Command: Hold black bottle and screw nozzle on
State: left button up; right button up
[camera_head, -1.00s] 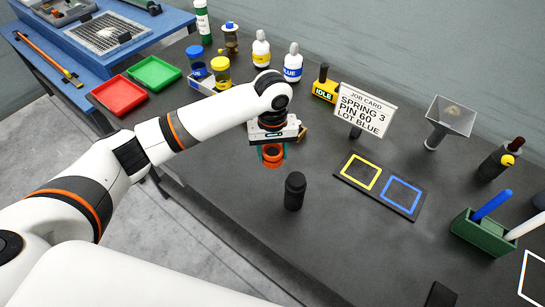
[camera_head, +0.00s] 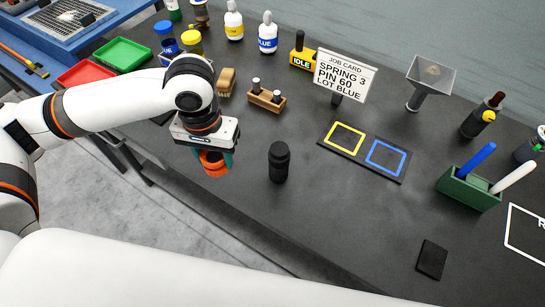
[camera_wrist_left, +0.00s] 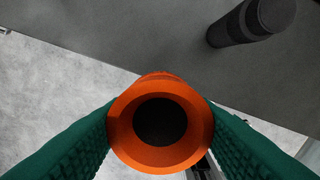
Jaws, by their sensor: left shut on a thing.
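The black bottle (camera_head: 279,162) stands upright on the dark table, close to its front edge. It also shows at the top right of the left wrist view (camera_wrist_left: 250,22). My left gripper (camera_head: 214,160), with green fingers, is to the left of the bottle and apart from it. It is shut on an orange ring-like piece (camera_head: 214,168), which looks like the nozzle. In the left wrist view the orange piece (camera_wrist_left: 160,155) sits between both fingers, its round dark opening facing the camera. My right gripper is not in view.
A mat with yellow and blue squares (camera_head: 365,152) lies right of the bottle, with a job card (camera_head: 345,75) behind. A wooden block (camera_head: 267,99) and brush (camera_head: 226,82) are behind. A green pen holder (camera_head: 468,188) stands right. Table around the bottle is clear.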

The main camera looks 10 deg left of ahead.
aim_at(278, 153)
jog(key=j, duration=1)
jog(key=i+j, duration=0.15)
jog(key=j, duration=0.85)
jog(key=z, duration=1.25)
